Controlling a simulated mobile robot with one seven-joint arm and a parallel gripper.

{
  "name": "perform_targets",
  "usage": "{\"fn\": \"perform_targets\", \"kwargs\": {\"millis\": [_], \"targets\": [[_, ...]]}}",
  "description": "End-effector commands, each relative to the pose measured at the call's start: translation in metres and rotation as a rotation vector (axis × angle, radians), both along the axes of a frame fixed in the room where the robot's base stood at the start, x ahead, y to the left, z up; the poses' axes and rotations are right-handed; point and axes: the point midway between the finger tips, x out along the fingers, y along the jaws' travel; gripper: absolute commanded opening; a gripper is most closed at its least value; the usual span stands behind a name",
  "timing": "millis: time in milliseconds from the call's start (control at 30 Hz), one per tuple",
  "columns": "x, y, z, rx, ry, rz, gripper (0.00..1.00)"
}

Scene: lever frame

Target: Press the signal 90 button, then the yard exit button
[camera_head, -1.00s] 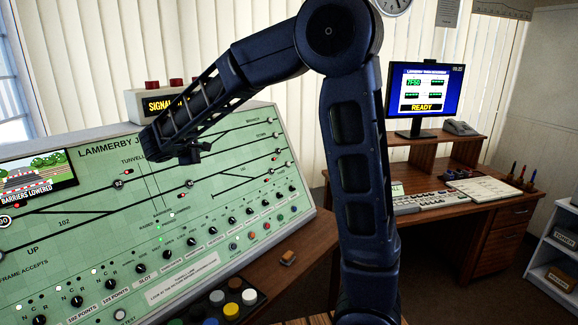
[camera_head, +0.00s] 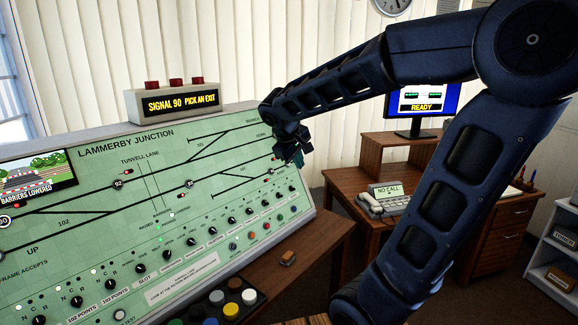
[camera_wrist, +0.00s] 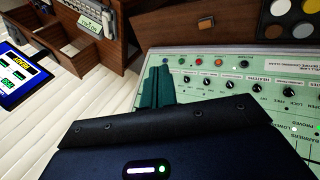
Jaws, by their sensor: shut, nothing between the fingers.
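The green sloped control panel (camera_head: 110,215) is headed LAMMERBY JUNCTION and carries a black track diagram. A round sign marked 90 (camera_head: 4,221) is at its left edge, partly cut off. The display box (camera_head: 180,104) above the panel reads SIGNAL 90 PICK AN EXIT. My gripper (camera_head: 298,160) is shut and empty at the panel's right end, by the ends of the track lines. Its teal fingers also show in the wrist view (camera_wrist: 157,85), over the panel. I cannot tell whether they touch it. The yard exit label is not readable, and the gripper hides part of that area.
A row of black knobs (camera_head: 190,241) and small coloured buttons runs along the panel's lower part. A tray of coloured round caps (camera_head: 230,303) is in front. A desk (camera_head: 345,180) with a phone (camera_head: 385,200) and monitor (camera_head: 425,97) stands at the right.

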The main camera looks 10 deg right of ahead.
Motion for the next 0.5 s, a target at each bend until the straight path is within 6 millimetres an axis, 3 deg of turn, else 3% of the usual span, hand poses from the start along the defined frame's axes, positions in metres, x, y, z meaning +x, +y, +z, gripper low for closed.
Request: {"fn": "perform_targets", "kwargs": {"millis": [300,500], "targets": [[-0.047,-0.034,-0.012,0.232,-0.029,-0.169,0.00],[-0.056,-0.045,-0.019,0.372,-0.096,-0.256,0.00]]}}
